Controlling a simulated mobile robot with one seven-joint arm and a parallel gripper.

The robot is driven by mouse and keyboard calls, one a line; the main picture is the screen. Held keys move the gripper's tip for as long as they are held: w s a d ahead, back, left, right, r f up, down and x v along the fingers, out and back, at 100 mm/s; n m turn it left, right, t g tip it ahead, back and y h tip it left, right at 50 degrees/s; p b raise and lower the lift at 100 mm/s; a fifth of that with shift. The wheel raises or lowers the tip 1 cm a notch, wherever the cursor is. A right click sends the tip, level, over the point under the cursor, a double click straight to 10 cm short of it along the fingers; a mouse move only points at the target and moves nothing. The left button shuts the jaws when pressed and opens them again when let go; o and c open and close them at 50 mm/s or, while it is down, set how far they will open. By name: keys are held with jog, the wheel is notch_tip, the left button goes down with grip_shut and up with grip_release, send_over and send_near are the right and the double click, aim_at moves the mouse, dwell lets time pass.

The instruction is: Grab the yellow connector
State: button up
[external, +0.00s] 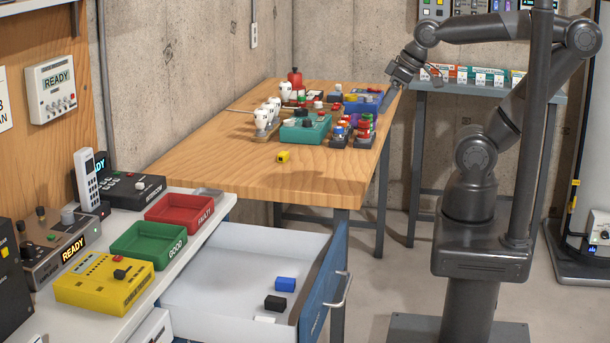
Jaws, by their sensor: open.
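The yellow connector (283,157) is a small yellow block with a dark mark. It lies on the wooden table (220,170), in front of the teal box, with bare wood around it. My gripper (393,82) is above the table's far right corner, well to the right of the connector and farther back. It is open and looks empty, though its fingers are small and dark in this view.
Several boxes with knobs and buttons, including a teal box (304,131) and a blue box (363,102), crowd the table's back. An open drawer (215,275) holds a blue block (285,284) and a black block (275,303). The table's front is clear.

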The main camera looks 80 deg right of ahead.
jog(key=c, duration=0.4)
jog(key=m+g, duration=0.1)
jog(key=g, duration=0.5)
send_over(283, 153)
notch_tip(283, 153, down, 10)
notch_tip(283, 153, down, 10)
jog(key=shift+f, duration=0.15)
